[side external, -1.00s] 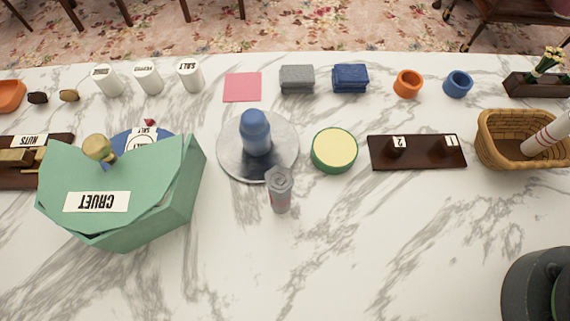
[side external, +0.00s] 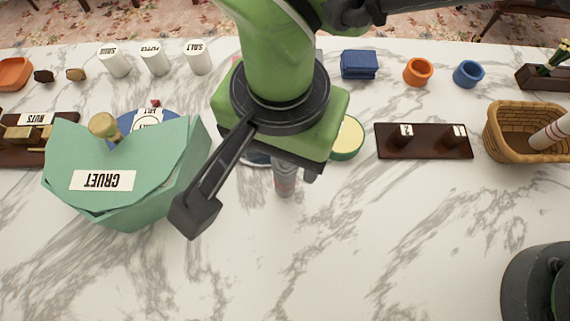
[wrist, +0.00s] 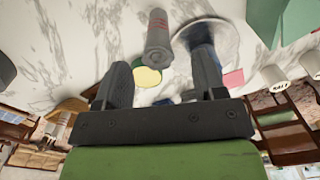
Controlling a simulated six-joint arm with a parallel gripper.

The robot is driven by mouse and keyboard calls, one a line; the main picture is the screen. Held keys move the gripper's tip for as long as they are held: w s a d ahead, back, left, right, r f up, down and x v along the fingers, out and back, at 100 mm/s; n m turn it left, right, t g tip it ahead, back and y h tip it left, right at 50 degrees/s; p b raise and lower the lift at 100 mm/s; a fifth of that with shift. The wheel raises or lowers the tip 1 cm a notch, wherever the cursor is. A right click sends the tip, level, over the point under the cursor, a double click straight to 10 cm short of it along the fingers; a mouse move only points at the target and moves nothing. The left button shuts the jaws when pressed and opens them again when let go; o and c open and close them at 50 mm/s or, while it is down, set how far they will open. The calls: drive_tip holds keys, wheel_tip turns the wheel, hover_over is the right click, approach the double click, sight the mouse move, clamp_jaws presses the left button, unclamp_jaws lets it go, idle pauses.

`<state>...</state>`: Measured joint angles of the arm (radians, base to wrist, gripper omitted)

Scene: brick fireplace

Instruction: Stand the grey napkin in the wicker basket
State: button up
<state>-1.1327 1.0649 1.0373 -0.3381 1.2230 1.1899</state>
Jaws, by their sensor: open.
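The wicker basket (side external: 497,143) stands at the right of the marble counter in the side view. A white roll with red stripes (side external: 552,133) leans in it. My gripper (side external: 253,194) is open over the middle of the counter, well left of the basket. In the wrist view my gripper (wrist: 161,78) has its fingers apart, with nothing held between them.
A green cruet box (side external: 140,205) is to the left. A round yellow-and-green pad (side external: 349,138), a dark two-peg stand (side external: 424,153) and a folded blue napkin (side external: 359,64) lie to the right. The front counter is clear.

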drive_tip(key=f, duration=0.6)
drive_tip(key=shift+w+d+f, duration=0.1)
drive_tip(key=shift+d+f, duration=0.1)
drive_tip(key=c, duration=1.1)
drive_tip(key=shift+o, duration=0.2)
